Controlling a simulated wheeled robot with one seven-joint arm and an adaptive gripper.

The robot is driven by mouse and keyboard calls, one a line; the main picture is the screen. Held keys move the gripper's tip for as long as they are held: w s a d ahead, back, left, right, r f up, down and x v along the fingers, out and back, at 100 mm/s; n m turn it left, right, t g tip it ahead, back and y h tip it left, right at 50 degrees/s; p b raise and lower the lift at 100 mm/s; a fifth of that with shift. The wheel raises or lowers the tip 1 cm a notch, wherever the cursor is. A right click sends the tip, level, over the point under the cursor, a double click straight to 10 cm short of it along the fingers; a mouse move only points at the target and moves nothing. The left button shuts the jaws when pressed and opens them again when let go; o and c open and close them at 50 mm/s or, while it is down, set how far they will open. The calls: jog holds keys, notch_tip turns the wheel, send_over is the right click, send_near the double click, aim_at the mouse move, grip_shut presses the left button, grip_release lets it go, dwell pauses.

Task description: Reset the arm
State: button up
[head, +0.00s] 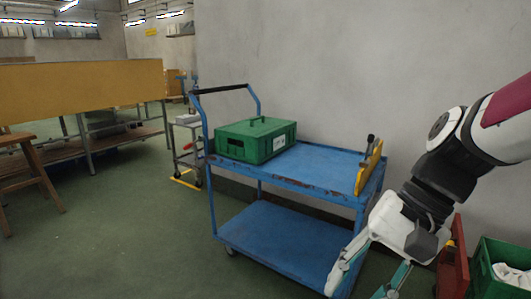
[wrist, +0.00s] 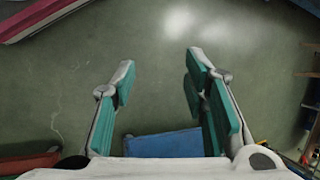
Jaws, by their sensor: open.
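My gripper (head: 368,283) hangs at the lower right of the head view, in front of the blue cart, its fingers pointing down. In the wrist view my gripper (wrist: 158,80) has its two green-padded fingers spread apart with nothing between them. Green floor shows beyond the fingertips. My arm (head: 450,165) reaches in from the right edge of the head view. The lower ends of the fingers are cut off by the bottom of the head view.
A blue cart (head: 315,165) stands by the grey wall, with a closed green box (head: 255,140) on top and a yellow board (head: 369,168) at its right end. A green crate (head: 490,284) with white cloth and a red object (head: 453,268) stand at lower right. Floor at left front (head: 120,250) is clear.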

jog(key=s+d+n+t+h, duration=0.1)
jog(key=s+d+n+h, duration=0.2)
jog(key=s, duration=0.5)
jog(key=s+d+n+h, duration=0.2)
jog(key=s+d+h, duration=0.1)
jog(key=s, duration=0.5)
notch_tip(320, 180, up, 38)
jog(key=t+p, duration=0.4)
jog(key=p, duration=3.3)
jog(key=shift+d+r, duration=0.15)
jog(key=shift+r, duration=0.1)
